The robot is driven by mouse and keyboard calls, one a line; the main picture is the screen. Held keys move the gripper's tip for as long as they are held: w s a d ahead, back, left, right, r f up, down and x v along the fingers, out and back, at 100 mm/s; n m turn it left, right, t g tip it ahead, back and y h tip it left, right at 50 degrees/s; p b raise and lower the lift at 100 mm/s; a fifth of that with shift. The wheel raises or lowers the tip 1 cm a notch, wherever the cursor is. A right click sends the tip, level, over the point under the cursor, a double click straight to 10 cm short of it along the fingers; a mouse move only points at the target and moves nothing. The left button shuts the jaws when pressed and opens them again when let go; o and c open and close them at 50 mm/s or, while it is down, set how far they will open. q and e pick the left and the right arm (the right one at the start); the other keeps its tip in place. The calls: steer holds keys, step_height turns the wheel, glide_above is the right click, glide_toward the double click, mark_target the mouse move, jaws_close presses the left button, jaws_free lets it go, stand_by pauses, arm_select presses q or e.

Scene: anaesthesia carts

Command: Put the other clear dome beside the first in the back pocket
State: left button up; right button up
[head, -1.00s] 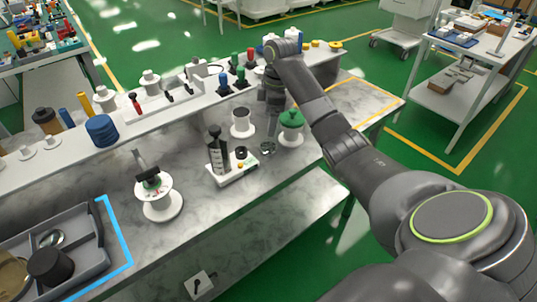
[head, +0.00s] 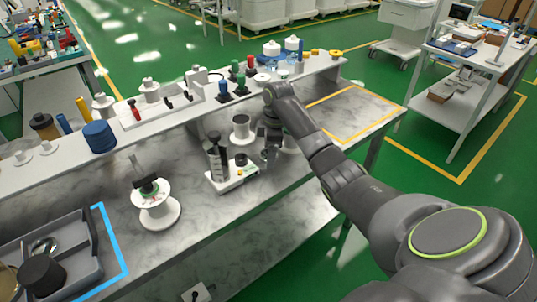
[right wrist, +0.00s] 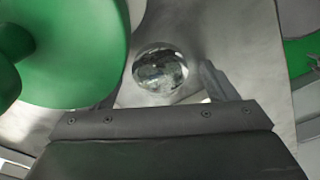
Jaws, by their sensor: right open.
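A clear glass dome (right wrist: 160,68) lies on the marble bench, below and between the fingers of my right gripper (right wrist: 160,88). The gripper is open, with a finger to either side of the dome in the right wrist view. In the head view my right gripper (head: 270,146) points down close to the bench and largely hides this dome. Another clear dome (head: 43,245) lies in the back part of the grey tray (head: 92,269) at lower left, behind a black round piece. My left gripper is not in view.
A green-topped spool (right wrist: 80,50) stands close to the left of the dome in the wrist view. A white block with dark cylinders (head: 232,179) and a white spool (head: 241,130) stand near my gripper. A white reel (head: 157,208) stands between there and the tray.

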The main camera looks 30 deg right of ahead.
steer(key=c, duration=1.2)
steer(key=shift+o, duration=0.2)
steer(key=shift+r, duration=0.1)
steer(key=shift+r, duration=0.35)
step_height(320, 180, up, 6)
steer(key=shift+f, duration=0.25)
step_height(320, 180, up, 3)
steer(key=shift+f+p, duration=0.15)
steer(key=shift+p, duration=0.65)
steer(key=shift+r+p, duration=0.5)
steer(key=shift+p, duration=0.05)
